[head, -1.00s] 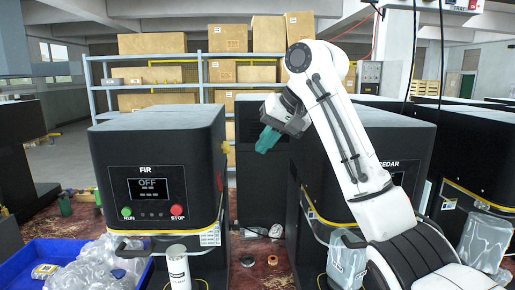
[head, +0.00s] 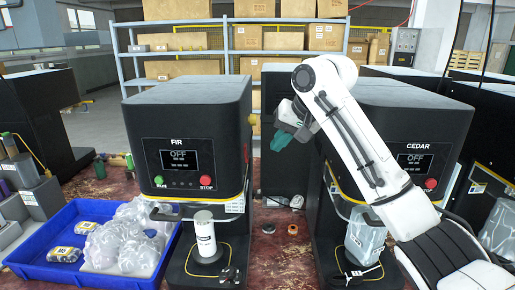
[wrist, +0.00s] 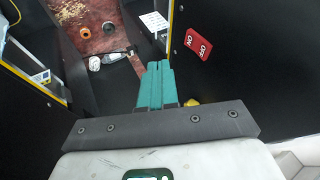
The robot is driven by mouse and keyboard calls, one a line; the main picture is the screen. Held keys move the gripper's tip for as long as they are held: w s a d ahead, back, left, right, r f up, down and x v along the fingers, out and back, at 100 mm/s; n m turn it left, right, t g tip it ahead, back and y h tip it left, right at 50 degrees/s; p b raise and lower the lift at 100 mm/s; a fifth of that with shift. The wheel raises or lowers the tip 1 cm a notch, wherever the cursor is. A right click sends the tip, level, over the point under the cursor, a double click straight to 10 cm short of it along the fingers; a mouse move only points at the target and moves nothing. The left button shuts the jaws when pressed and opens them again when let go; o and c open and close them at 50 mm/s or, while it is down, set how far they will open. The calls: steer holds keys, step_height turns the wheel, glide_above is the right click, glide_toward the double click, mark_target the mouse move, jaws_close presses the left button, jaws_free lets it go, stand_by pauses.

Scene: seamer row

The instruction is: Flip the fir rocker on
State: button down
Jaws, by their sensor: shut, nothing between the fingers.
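The fir machine (head: 185,130) is a black box with a screen reading OFF, a green and a red button, left of centre in the head view. Which end is pressed I cannot tell. My gripper (head: 282,139) is in the gap between the fir and cedar machines. Its teal fingers (wrist: 156,82) are together and empty, pointing beside the rocker and apart from it.
The cedar machine (head: 415,120), also showing OFF, stands right of my gripper. A blue tray (head: 55,270) with bagged items lies at front left. A white can (head: 204,235) stands before the fir machine. Small rings (head: 293,229) lie on the red-brown surface in the gap.

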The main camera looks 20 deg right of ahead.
mark_target(247, 153)
steer(key=w+a+f+p, duration=0.1)
steer(key=w+a+f, duration=0.1)
steer(key=a, duration=0.3)
steer(key=shift+w+f+p, duration=0.4)
steer(key=shift+f, duration=0.25)
steer(key=shift+a+y, duration=0.15)
steer(key=shift+y, duration=0.15)
steer(key=shift+r+p, duration=0.1)
steer(key=shift+p, duration=0.2)
